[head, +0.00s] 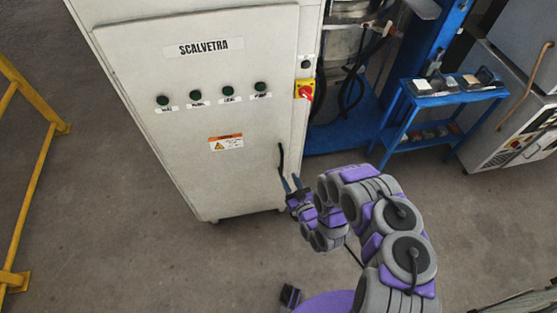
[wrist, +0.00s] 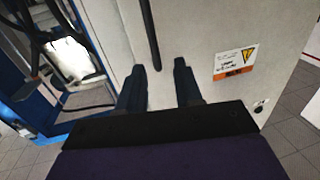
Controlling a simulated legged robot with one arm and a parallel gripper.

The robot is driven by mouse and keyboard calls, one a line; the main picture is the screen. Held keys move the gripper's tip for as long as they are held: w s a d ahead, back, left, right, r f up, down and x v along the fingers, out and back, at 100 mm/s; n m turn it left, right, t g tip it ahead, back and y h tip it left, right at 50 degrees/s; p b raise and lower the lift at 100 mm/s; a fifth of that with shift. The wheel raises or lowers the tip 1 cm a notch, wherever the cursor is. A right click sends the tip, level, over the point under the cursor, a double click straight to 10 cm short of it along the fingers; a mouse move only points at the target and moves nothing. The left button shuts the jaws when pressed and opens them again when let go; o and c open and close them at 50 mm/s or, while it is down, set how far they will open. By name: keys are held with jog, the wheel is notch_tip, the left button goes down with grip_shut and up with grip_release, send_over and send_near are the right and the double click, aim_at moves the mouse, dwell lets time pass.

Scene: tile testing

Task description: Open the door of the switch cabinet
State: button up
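The switch cabinet (head: 195,75) is a tall white cabinet marked SCALVETRA, and its front door is shut. A black vertical handle (head: 281,160) sits at the door's right edge, low down. My gripper (head: 292,184) is at the lower end of the handle in the head view. In the wrist view, the two dark fingers of my gripper (wrist: 163,75) are apart with nothing between them. The handle (wrist: 150,35) runs down toward the gap between them there. I cannot tell whether the fingers touch the door. The door's warning label (wrist: 235,62) is right of the fingers.
A red and yellow switch (head: 305,90) is on the cabinet's right edge, above the handle. A blue cart (head: 440,98) and blue machine frame stand to the right. A yellow railing (head: 40,170) is at the left.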

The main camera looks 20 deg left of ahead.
aim_at(282, 161)
jog(key=b+x, duration=0.3)
jog(key=x, duration=0.7)
jog(key=shift+w+d, duration=0.1)
jog(key=shift+w, duration=0.3)
jog(key=shift+w+d+r, duration=0.15)
jog(key=shift+d+r, duration=0.15)
jog(key=shift+d, duration=0.2)
jog(key=shift+a+f, duration=0.2)
jog(key=shift+a, duration=0.4)
jog(key=c, duration=0.4)
jog(key=shift+d, duration=0.25)
grip_shut()
